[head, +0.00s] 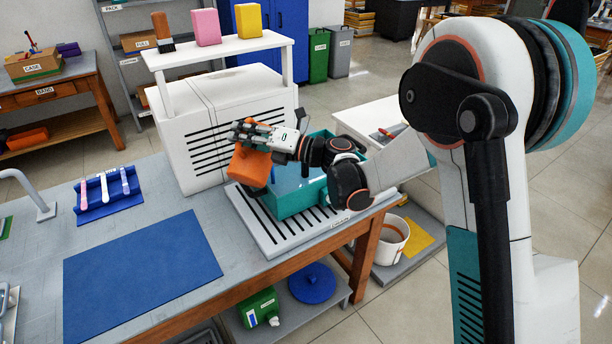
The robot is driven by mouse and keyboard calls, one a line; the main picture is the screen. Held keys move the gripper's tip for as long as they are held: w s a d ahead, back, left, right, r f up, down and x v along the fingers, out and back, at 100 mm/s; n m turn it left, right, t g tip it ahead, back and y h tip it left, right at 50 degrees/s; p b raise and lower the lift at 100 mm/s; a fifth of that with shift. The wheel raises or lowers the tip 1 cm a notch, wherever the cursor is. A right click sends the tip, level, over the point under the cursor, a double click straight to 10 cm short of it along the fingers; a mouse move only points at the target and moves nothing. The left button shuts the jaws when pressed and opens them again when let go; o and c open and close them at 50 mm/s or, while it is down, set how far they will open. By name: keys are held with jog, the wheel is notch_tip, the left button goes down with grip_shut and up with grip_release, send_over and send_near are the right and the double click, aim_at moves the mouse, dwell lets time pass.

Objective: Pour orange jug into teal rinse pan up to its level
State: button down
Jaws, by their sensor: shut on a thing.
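The orange jug (248,168) is held by my gripper (255,140), whose fingers are closed on its upper part. The jug hangs tilted at the left edge of the teal rinse pan. The teal rinse pan (293,204) sits on a grey slatted drain board (262,236) at the right end of the workbench. Pale blue liquid (290,181) shows inside the pan, partly hidden by my wrist and forearm. I cannot see a stream from the jug. Its mouth and any level mark in the pan cannot be made out.
A white slotted cabinet (205,140) stands right behind the jug, with a shelf on top. A blue mat (140,262) lies flat on the bench at the left. A blue rack (108,195) stands behind the mat. A white bucket (394,238) is low at the right.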

jog(key=shift+w, duration=0.1)
jog(key=shift+w+d+m, duration=0.15)
jog(key=shift+w+m, duration=0.2)
jog(key=shift+m, duration=0.15)
dwell(0.3)
jog(key=shift+w+d+m, duration=0.15)
jog(key=shift+w+m, duration=0.3)
jog(key=shift+m, duration=0.15)
jog(key=shift+w+b, duration=0.15)
jog(key=shift+b, duration=0.15)
jog(key=shift+w+d+f+m, duration=0.1)
jog(key=shift+w+d+m, duration=0.1)
jog(key=shift+w+m, duration=0.25)
jog(key=shift+t, duration=0.3)
